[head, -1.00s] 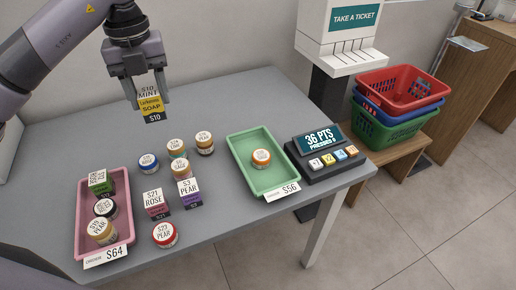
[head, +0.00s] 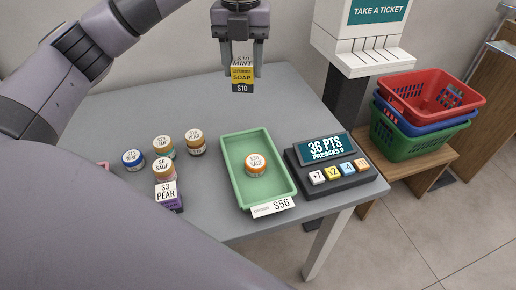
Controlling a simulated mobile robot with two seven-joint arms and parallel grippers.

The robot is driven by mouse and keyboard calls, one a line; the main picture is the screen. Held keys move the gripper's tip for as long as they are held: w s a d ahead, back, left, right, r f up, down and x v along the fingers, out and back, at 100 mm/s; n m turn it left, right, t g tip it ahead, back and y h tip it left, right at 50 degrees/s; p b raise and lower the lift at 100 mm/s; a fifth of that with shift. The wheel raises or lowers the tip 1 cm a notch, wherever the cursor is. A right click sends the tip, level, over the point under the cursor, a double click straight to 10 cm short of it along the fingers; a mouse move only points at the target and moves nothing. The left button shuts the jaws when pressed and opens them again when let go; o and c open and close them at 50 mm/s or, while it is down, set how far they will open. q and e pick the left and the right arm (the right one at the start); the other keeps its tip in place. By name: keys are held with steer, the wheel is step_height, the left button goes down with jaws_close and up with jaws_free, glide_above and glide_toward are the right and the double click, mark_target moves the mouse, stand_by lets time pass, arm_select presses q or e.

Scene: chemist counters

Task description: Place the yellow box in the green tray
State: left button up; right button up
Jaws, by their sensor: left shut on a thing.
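A yellow box (head: 242,78) with a "SOAP" label and a "$10" band is held in my left gripper (head: 241,62). The fingers are shut on its upper part, and it hangs upright in the air behind the green tray. The green tray (head: 237,185) lies on the grey table with an "$56" card on its front edge. One orange-lidded jar (head: 256,165) labelled SAGE stands in it, with bare floor around the jar. My right gripper is not in view.
Several lidded jars (head: 163,169) and a purple PEAR box (head: 168,197) stand left of the tray. A points display with buttons (head: 331,170) is close on its right. A ticket dispenser (head: 363,45) rises behind. My arm hides the table's front left.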

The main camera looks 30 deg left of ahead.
arm_select(q)
steer(key=shift+f+b, duration=0.9)
steer(key=shift+f, duration=8.2)
steer(key=shift+f, duration=0.1)
steer(key=o, duration=1.1)
